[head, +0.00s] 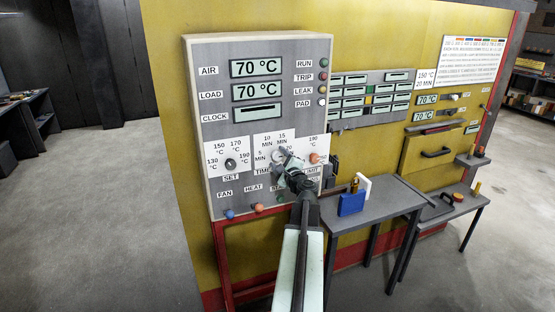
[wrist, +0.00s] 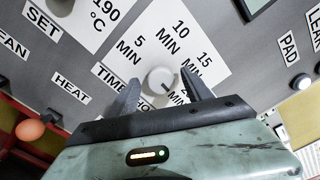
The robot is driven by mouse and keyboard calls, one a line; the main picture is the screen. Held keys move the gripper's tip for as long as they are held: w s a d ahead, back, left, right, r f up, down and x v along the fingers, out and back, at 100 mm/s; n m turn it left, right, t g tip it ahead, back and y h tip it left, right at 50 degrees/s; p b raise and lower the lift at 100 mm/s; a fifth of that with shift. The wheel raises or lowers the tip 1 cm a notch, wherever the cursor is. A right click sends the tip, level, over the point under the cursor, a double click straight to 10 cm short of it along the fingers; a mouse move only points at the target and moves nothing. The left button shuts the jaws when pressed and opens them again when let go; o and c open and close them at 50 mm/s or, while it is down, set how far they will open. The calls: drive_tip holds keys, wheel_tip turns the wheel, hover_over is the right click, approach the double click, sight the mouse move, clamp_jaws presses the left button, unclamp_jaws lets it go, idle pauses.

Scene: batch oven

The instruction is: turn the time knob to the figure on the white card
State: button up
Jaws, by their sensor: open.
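The time knob (wrist: 160,80) is a round pale knob on a white dial plate with 5, 10 and 15 MIN marks; another MIN mark is partly hidden by my right finger. A dark mark on the knob seems to point to the lower right, toward that hidden mark. My gripper (wrist: 160,84) is open, its fingers either side of the knob with a gap on both sides. In the head view my gripper (head: 287,167) covers part of the time dial (head: 264,141). The white card (head: 425,78) on the yellow wall reads 150 °C, 20 MIN.
The set knob (head: 230,164) is left of the time dial, and an orange-red knob (head: 314,158) is right of it. Coloured buttons (head: 230,214) line the panel's lower edge. A grey table (head: 375,206) with a blue box (head: 351,204) stands at right. The left floor is clear.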

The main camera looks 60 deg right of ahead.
drive_tip(key=v, duration=0.7)
